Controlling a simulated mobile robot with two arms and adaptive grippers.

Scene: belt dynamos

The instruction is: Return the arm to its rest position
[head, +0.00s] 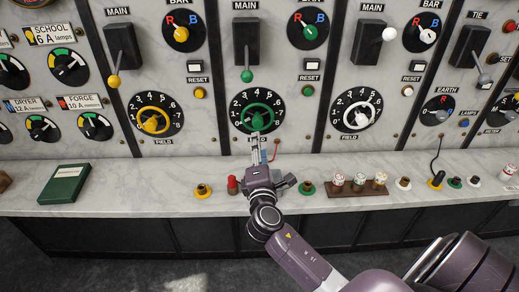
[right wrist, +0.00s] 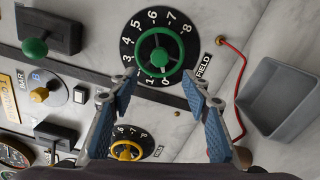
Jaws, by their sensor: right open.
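My right arm reaches up from the lower right in the head view. Its gripper (head: 257,148) is in front of the marble panel, just below the green field dial (head: 257,109). In the right wrist view the two blue-padded fingers of the gripper (right wrist: 160,82) stand apart with nothing between them. The green dial (right wrist: 159,50) shows just beyond the fingertips there, and I see no clear contact with it. My left gripper is not in view.
A marble ledge (head: 130,197) runs below the panel. It bears a green book (head: 65,183), a red plug (head: 232,185) and several coloured sockets. Levers jut from the panel, such as the green-knobbed one (head: 246,44). A grey tray (right wrist: 283,97) with a red cord (right wrist: 240,85) shows beside the gripper.

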